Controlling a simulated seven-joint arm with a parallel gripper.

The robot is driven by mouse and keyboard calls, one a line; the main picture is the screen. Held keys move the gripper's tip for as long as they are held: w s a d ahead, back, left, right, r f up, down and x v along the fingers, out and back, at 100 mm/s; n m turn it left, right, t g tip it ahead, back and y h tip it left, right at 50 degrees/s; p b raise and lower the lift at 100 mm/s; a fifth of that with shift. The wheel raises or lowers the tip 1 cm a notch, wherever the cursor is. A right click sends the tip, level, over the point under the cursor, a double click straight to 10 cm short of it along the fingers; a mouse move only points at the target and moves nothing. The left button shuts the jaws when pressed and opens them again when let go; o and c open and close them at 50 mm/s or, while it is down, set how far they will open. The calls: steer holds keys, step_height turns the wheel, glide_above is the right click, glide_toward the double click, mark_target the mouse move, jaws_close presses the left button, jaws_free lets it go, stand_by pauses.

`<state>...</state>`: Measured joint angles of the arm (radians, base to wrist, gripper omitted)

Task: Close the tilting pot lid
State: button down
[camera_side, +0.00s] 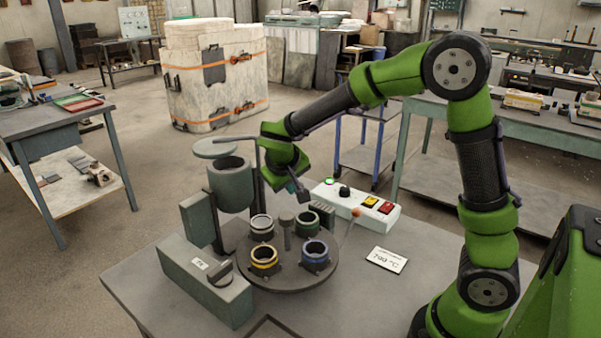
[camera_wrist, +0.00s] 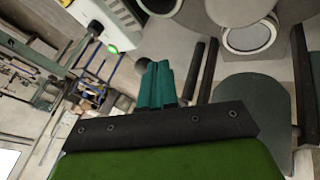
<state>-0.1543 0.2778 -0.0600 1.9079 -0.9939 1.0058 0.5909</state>
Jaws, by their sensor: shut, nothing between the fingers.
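The tilting pot (camera_side: 230,190) is a grey-green cylinder on a stand at the left of the table in the side view. Its round lid (camera_side: 218,149) sits above the pot's rim with a gap, so the mouth shows partly open. A thin bar runs across the lid's top to the right. My gripper (camera_side: 303,196) is to the right of the pot and lower than the lid, above the far side of the turntable, apart from both. Its teal fingers (camera_wrist: 158,84) are together and empty in the wrist view. A grey-green rounded part shows right of them; I cannot tell whether it is the lid.
A round turntable (camera_side: 288,283) holds several ringed cups, one yellow-rimmed (camera_side: 264,257) and one blue-rimmed (camera_side: 315,252). A white control box (camera_side: 350,205) with buttons stands behind it. A white card (camera_side: 387,260) lies right.

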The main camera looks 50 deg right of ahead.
steer(key=w+d+n+t+y, duration=0.1)
steer(key=d+n+t+y, duration=0.1)
steer(key=d+n, duration=0.4)
steer(key=shift+w+d+t, duration=0.35)
steer(key=shift+d+t, duration=0.05)
steer(key=shift+d, duration=2.05)
steer(key=shift+w+d, duration=0.1)
steer(key=shift+d, duration=0.05)
